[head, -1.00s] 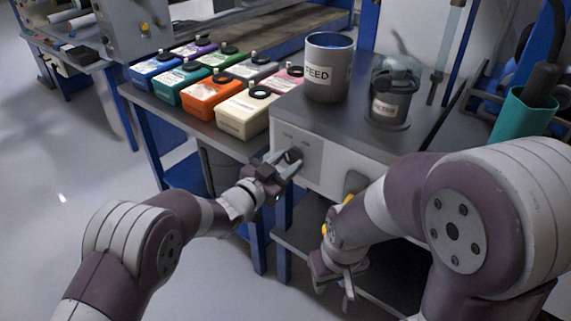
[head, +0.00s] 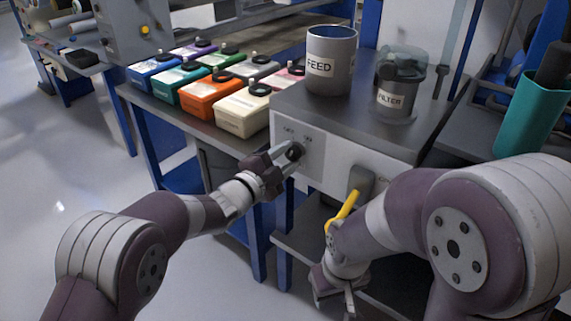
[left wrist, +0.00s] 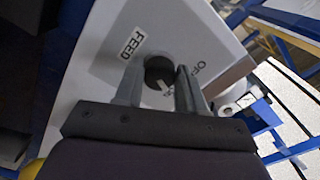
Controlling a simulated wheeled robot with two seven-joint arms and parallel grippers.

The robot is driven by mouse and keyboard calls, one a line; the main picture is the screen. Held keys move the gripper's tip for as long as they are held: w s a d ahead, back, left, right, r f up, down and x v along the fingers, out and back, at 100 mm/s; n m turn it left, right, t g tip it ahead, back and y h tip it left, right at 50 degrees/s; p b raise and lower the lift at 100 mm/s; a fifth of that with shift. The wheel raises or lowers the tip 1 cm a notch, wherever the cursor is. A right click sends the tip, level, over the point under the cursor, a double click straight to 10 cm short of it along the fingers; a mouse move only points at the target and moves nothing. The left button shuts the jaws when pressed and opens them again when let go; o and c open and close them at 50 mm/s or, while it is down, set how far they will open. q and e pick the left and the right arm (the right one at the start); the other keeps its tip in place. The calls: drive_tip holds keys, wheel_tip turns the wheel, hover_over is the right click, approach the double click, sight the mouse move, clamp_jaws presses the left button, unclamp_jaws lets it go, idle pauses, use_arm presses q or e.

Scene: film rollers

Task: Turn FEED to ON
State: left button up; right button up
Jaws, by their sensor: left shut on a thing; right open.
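The dark round FEED knob (head: 296,151) sits on the pale front panel (head: 318,160) of a grey-topped box. Small OFF and ON labels are printed above it. In the left wrist view the knob (left wrist: 158,70) shows a white mark on its face, beside a FEED label (left wrist: 131,42) and an OFF label (left wrist: 198,66); another label is partly hidden. My left gripper (head: 287,156) is shut on the knob, one finger on each side; its fingers also show in the left wrist view (left wrist: 158,86). My right gripper (head: 338,290) is open and empty, low before the box.
A grey FEED canister (head: 332,70) and a clear FILTER jar (head: 399,95) stand on the box. A yellow lever (head: 343,210) is on its front, close to my right arm. Several coloured containers (head: 242,111) fill the table at left. A teal holder (head: 530,115) stands at right.

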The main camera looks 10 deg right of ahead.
use_arm(q)
drive_tip(key=shift+f+m+b, duration=0.1)
drive_tip(key=shift+m+b, duration=0.3)
drive_tip(key=shift+m, duration=0.5)
drive_tip(key=o, duration=1.1)
drive_tip(key=shift+c, duration=0.2)
drive_tip(key=shift+s+a+r, duration=0.2)
drive_tip(key=shift+s+a, duration=0.05)
drive_tip(key=shift+a, duration=0.05)
drive_tip(key=p+v, duration=0.3)
drive_tip(key=v, duration=0.9)
drive_tip(key=shift+f+p, duration=0.15)
drive_tip(key=shift+p, duration=0.2)
